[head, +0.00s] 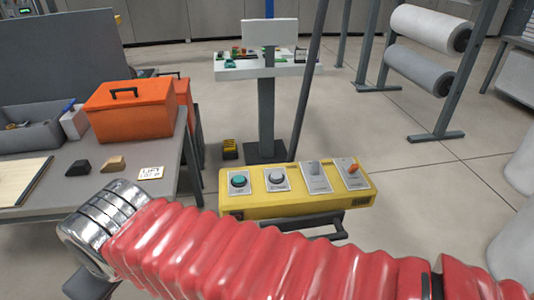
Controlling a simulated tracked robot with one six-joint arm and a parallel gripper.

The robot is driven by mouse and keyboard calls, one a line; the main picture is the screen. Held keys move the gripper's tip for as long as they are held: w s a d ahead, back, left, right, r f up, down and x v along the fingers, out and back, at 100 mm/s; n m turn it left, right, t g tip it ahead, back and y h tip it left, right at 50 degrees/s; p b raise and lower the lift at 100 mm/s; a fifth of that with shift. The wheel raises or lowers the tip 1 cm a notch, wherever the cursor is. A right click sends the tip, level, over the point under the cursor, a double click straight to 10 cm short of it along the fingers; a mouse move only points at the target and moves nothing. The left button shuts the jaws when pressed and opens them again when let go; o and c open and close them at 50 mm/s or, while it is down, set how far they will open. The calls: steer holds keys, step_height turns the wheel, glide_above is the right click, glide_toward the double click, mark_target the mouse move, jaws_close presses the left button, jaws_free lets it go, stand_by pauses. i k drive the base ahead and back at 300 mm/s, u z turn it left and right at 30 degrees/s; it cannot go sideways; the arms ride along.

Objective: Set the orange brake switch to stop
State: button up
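A yellow control box (300,204) stands in the middle of the head view. Its sloped top carries a row of controls. The orange brake switch (352,168) is on the plate at the right end; its lever leans toward the upper right, and its plate's lettering is too small to read. To its left are a grey lever switch (315,170), a pale round button (276,178) and a green button (238,181). My red ribbed arm crosses in front of the box, low in the picture. My gripper cannot be made out.
A grey bench (90,195) at left holds an orange toolbox (130,110) and small blocks. A dark handle (335,226) juts from the box's front. Behind the box stand a post (266,115) and a slanted dark bar (309,85).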

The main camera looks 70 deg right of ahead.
mark_target(353, 169)
steer(key=u, duration=0.55)
steer(key=k, duration=0.95)
steer(key=z, duration=1.95)
